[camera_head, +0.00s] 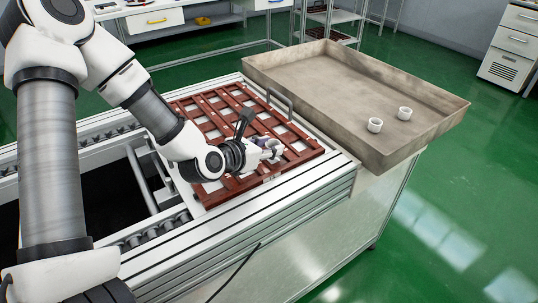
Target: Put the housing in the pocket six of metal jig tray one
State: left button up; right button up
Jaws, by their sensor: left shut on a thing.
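A reddish-brown jig tray (312,152) with a grid of pale pockets lies on the conveyor. My left gripper (264,150) reaches over the front part of this tray, right of its middle. It is shut on a small white cup-like housing (274,147) and holds it low over the pockets. I cannot tell whether the housing touches the tray. My gripper and arm hide some of the pockets. No pocket numbers are readable. My right gripper is not in view.
A grey-beige shallow bin (300,76) stands right of the conveyor, holding two more white cups, one nearer (375,125) and one farther (404,113). Rollers (155,226) show left of the tray.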

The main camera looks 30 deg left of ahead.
pick_arm(q)
jog(key=shift+f, duration=0.9)
jog(key=shift+r, duration=0.1)
jog(key=o, duration=0.8)
